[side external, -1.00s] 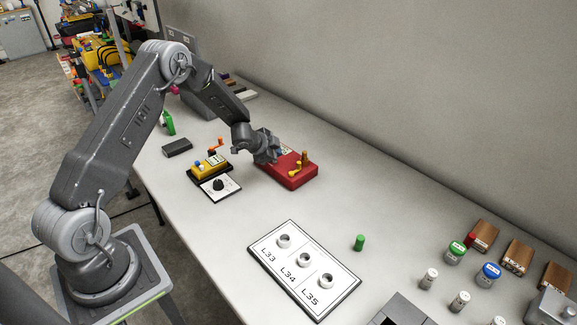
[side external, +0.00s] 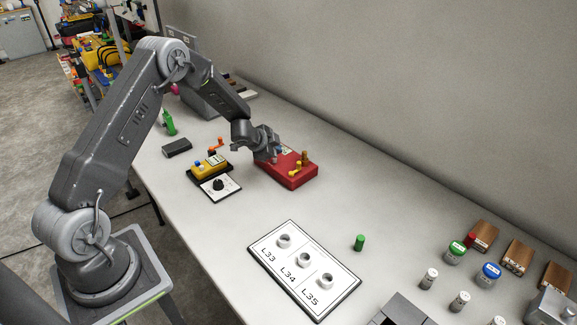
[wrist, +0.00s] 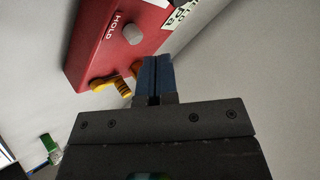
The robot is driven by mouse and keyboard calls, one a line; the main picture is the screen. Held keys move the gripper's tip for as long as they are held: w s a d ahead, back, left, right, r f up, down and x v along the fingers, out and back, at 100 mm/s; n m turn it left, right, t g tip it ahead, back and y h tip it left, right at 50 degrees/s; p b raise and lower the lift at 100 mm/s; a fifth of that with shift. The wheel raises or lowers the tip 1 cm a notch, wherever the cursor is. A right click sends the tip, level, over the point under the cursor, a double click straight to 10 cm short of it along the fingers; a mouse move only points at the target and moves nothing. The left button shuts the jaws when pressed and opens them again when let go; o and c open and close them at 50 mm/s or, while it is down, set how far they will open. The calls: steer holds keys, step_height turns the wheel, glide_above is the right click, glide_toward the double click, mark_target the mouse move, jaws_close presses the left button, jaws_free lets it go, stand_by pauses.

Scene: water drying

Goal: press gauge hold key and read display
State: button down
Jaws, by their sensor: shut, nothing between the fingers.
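The gauge is a red box (side external: 293,177) on the table beneath my gripper in the side external view. In the wrist view the red gauge (wrist: 90,50) fills the upper left. Its round grey hold key (wrist: 132,34) sits beside the word HOLD. Part of a white display or label (wrist: 181,14) shows at the top edge; its reading cannot be made out. Yellow valve levers (wrist: 122,83) stick out of the gauge's near side. My gripper (wrist: 157,60) is shut and empty. Its blue-grey fingertips appear just below and right of the key, apart from it in the picture.
A yellow device (side external: 210,166) and a white card with a black knob (side external: 219,187) lie left of the gauge. A white board marked L33 to L35 (side external: 304,270) and a green cylinder (side external: 360,243) stand nearer the camera. The wall runs behind the table.

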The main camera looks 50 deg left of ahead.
steer(key=shift+r, duration=3)
step_height(320, 180, up, 9)
steer(key=n+y, duration=0.2)
glide_above(275, 160)
steer(key=s+d, duration=0.2)
steer(key=s+d+r+n+y, duration=0.25)
steer(key=s+d+r, duration=0.25)
steer(key=s+r, duration=0.3)
steer(key=s+d+r+n+g+h, duration=0.1)
steer(key=s+d, duration=0.4)
steer(key=s, duration=0.3)
steer(key=s+d+r+n+g+h, duration=0.1)
steer(key=s+d+r+h, duration=0.1)
steer(key=s+d, duration=0.3)
steer(key=s+d+r+n+g+h, duration=0.1)
steer(key=s+d, duration=0.4)
steer(key=s, duration=0.6)
steer(key=shift+s+r+g+h, duration=0.2)
steer(key=shift+g+h, duration=0.1)
steer(key=shift+h, duration=0.45)
